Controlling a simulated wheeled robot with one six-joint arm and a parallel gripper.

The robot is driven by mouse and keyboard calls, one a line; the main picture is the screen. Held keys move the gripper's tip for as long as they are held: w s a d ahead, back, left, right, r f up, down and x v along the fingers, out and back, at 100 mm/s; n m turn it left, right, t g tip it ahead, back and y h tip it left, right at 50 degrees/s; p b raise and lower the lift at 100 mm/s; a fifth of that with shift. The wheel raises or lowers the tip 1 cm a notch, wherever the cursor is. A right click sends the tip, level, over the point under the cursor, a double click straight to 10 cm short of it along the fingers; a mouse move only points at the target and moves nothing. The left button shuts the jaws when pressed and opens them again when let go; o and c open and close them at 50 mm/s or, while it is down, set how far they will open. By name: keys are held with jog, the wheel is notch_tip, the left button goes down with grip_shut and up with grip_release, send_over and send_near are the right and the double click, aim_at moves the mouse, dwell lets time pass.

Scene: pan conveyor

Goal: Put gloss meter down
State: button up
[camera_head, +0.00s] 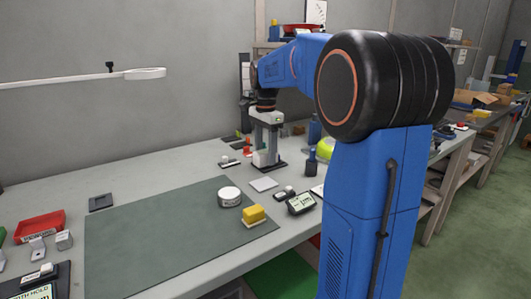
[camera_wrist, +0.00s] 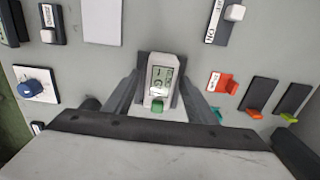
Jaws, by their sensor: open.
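The gloss meter (camera_wrist: 162,74) is a small pale device with a lit display and a green part at its near end. In the wrist view it lies between the two fingers of my gripper (camera_wrist: 162,92), which stand apart on either side. A dark border shows around its far end. In the head view my gripper (camera_head: 266,157) points down low over the back of the bench, with a pale body between its fingers. The gloss meter's display is hidden there. Whether its underside touches the bench is hard to tell.
A green-grey mat (camera_head: 150,240) covers the bench front, with a white round tin (camera_head: 230,197) and a yellow block (camera_head: 253,213) on it. A red tray (camera_head: 40,226) stands at left. In the wrist view, red (camera_wrist: 225,83) and orange-tipped pieces lie right, a blue-knobbed item (camera_wrist: 34,87) left.

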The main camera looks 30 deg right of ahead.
aim_at(266, 151)
notch_tip(266, 151, up, 12)
dwell(0.6)
jog(key=shift+r, duration=0.1)
dwell(0.4)
